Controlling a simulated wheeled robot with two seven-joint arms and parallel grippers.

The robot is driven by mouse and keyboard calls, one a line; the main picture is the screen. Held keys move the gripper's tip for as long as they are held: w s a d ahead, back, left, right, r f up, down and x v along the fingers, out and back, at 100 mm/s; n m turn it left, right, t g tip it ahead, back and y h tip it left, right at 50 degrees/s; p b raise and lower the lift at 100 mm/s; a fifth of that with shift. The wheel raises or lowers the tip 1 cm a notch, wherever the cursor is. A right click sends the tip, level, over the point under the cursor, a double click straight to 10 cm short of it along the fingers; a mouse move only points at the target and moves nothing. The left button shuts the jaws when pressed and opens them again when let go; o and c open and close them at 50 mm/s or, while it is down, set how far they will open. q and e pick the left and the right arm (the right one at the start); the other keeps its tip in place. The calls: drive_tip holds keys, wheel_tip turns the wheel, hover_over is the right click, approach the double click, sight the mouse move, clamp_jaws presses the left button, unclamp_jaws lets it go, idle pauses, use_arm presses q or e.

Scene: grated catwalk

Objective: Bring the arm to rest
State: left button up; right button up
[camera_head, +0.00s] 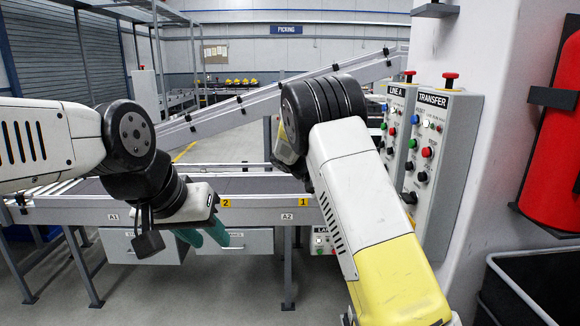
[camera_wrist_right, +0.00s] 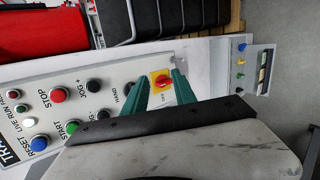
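My left arm enters from the left in the head view. Its gripper (camera_head: 204,237) hangs in front of the conveyor's near edge, with two teal fingers apart and nothing seen between them. My right arm rises from the bottom right and bends at a black joint; its gripper is hidden there. In the right wrist view the right gripper (camera_wrist_right: 162,78) has its teal fingers apart, one on each side of a red and yellow rotary switch (camera_wrist_right: 161,87) on the TRANSFER panel (camera_head: 449,150). I cannot tell whether the fingers touch the switch.
The LINE A panel (camera_head: 397,118) stands beside the TRANSFER panel, both with coloured buttons. The conveyor (camera_head: 255,201) runs across the front, with an inclined conveyor (camera_head: 235,113) behind it. A red extinguisher (camera_head: 558,150) and a black bin (camera_head: 535,285) are at the right.

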drive_tip(key=s+a+r+t+y, duration=0.1)
drive_tip(key=s+r+t+y, duration=0.1)
drive_tip(key=s, duration=0.7)
drive_tip(key=s+a+r+t+y, duration=0.2)
drive_tip(key=s+r+t+y, duration=0.1)
drive_tip(key=s+y, duration=0.4)
drive_tip(key=s+a+r+t+y, duration=0.2)
drive_tip(key=s+r+t+y, duration=0.1)
drive_tip(key=s, duration=0.8)
drive_tip(key=shift+s+r+y, duration=0.35)
drive_tip(key=shift+r+y, duration=0.3)
drive_tip(key=shift+y, duration=0.05)
